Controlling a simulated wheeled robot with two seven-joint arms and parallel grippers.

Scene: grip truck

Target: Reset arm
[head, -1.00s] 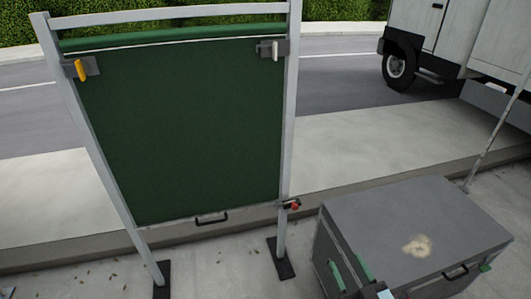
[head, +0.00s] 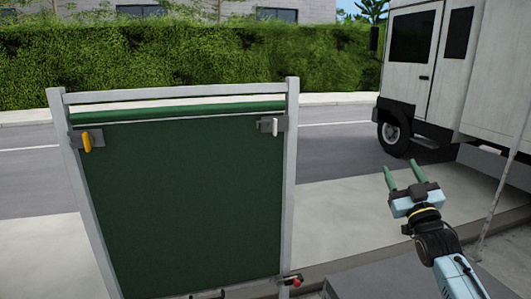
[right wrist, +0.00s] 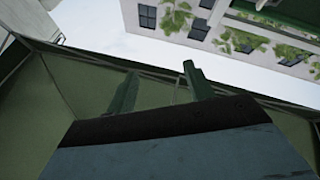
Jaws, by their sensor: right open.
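My right gripper (head: 405,176) is raised at the right of the head view, with its two green fingers apart and nothing between them. It also shows in the right wrist view (right wrist: 158,85), where the fingers point up past green panels. My right arm comes in from the lower right. My left gripper is in neither view.
A green panel (head: 185,210) in a grey metal frame stands at the left, with an orange handle (head: 87,143), a white handle (head: 274,127) and a red knob (head: 296,282). A grey box top (head: 375,280) lies below my right arm. A white truck (head: 430,75) stands at the right.

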